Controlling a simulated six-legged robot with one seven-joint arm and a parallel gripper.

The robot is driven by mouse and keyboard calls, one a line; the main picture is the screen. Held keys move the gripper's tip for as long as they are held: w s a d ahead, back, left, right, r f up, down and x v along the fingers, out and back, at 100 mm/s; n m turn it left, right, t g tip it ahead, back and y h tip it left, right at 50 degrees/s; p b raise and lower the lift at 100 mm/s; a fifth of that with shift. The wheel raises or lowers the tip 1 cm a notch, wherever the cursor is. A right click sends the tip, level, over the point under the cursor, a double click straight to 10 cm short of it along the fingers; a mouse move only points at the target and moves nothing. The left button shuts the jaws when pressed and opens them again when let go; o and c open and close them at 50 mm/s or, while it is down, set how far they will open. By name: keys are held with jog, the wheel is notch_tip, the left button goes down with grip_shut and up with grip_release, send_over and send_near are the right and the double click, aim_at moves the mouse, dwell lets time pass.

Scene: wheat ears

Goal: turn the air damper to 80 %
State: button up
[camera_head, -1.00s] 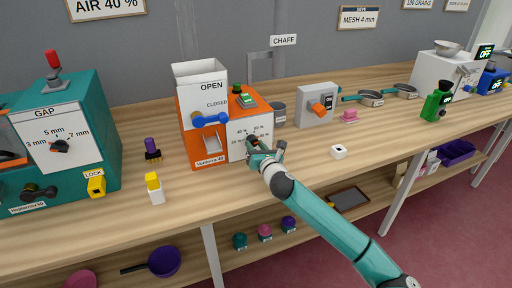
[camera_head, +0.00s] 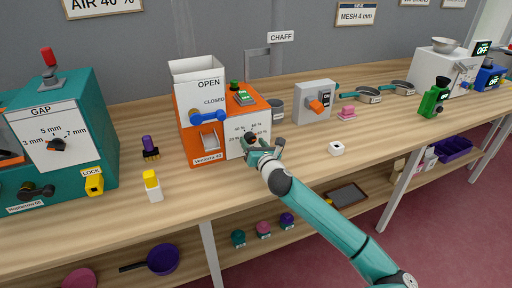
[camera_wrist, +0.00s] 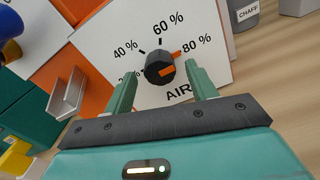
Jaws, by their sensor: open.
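The air damper knob (camera_wrist: 159,68) is a dark round dial on a white panel (camera_wrist: 105,30) marked 40 %, 60 % and 80 %. Its orange stripe lies to the right, roughly toward the 80 % mark; the exact setting is hard to tell. In the head view the panel (camera_head: 236,145) is on the front of an orange and white machine (camera_head: 190,130). My gripper (camera_wrist: 162,82) is open in front of the knob, one finger to each side and apart from it. In the head view, my gripper (camera_head: 264,146) partly covers the panel's right edge.
A blue handle (camera_head: 208,117) juts from the machine. A grey switch box (camera_head: 315,103) and a CHAFF container (camera_wrist: 243,12) stand right of the machine.

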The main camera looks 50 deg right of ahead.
jog(key=v, duration=1.4)
dwell(0.4)
